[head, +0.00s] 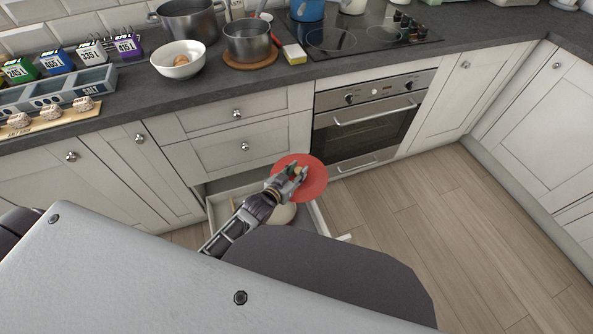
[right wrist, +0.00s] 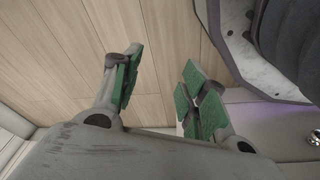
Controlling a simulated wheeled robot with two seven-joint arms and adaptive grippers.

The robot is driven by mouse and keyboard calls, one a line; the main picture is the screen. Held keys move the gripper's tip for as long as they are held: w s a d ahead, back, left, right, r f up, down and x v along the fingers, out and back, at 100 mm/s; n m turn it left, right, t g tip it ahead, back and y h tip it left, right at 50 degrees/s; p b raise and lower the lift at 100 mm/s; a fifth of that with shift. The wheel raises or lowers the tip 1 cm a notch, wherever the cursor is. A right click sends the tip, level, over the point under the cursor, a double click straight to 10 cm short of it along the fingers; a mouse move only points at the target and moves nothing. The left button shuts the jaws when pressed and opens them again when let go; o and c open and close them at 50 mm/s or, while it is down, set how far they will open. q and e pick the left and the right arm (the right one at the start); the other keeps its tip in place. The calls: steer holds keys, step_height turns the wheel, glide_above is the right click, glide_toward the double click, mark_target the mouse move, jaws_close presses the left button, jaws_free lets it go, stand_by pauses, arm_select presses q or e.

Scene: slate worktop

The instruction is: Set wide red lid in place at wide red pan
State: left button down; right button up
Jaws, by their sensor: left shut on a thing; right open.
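The wide red lid (head: 314,183) is a flat red disc in the head view, above the open lower drawer. My left gripper (head: 297,172) is shut on the lid at its top middle, where a small tan knob shows between the fingers. I do not make out a wide red pan in either view. My right gripper (right wrist: 153,88) shows in the right wrist view with green finger pads apart; it is empty, over the wooden floor.
The open drawer (head: 318,216) holds a pale round thing (head: 281,213), partly hidden by my left arm. The worktop bears a steel pot (head: 248,41) on a wooden trivet, a white bowl (head: 179,60), a sponge (head: 294,54) and a blue pot (head: 307,9) on the hob (head: 365,38).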

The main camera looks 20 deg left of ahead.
steer(key=w+a+r+t+b, duration=0.15)
steer(key=w+r+b, duration=0.35)
steer(key=b, duration=0.8)
arm_select(q)
steer(key=w+a+f+b, duration=0.1)
steer(key=a+f+b, duration=0.2)
steer(key=f, duration=0.7)
steer(key=w+a+f+m+h+b, duration=0.1)
steer(key=a+f+b, duration=0.2)
steer(key=f, duration=0.8)
steer(key=w+a+f+b, duration=0.1)
steer(key=a+f+b, duration=0.1)
steer(key=a+f, duration=0.4)
step_height(320, 180, down, 6)
steer(key=shift+a+r+g+b, duration=0.25)
steer(key=shift+a+g+b, duration=0.05)
steer(key=shift+a+b, duration=0.1)
arm_select(e)
steer(key=a+f+t+y, duration=0.2)
steer(key=a+y, duration=0.2)
steer(key=a, duration=0.4)
steer(key=shift+s+a+f+m+t, duration=0.2)
steer(key=shift+s+a+m+t, duration=0.05)
steer(key=shift+s+m+t, duration=0.1)
arm_select(q)
steer(key=shift+d+r+m+h, duration=0.1)
steer(key=shift+m+h, duration=0.2)
steer(key=shift+h, duration=0.1)
arm_select(e)
steer(key=shift+r, duration=0.2)
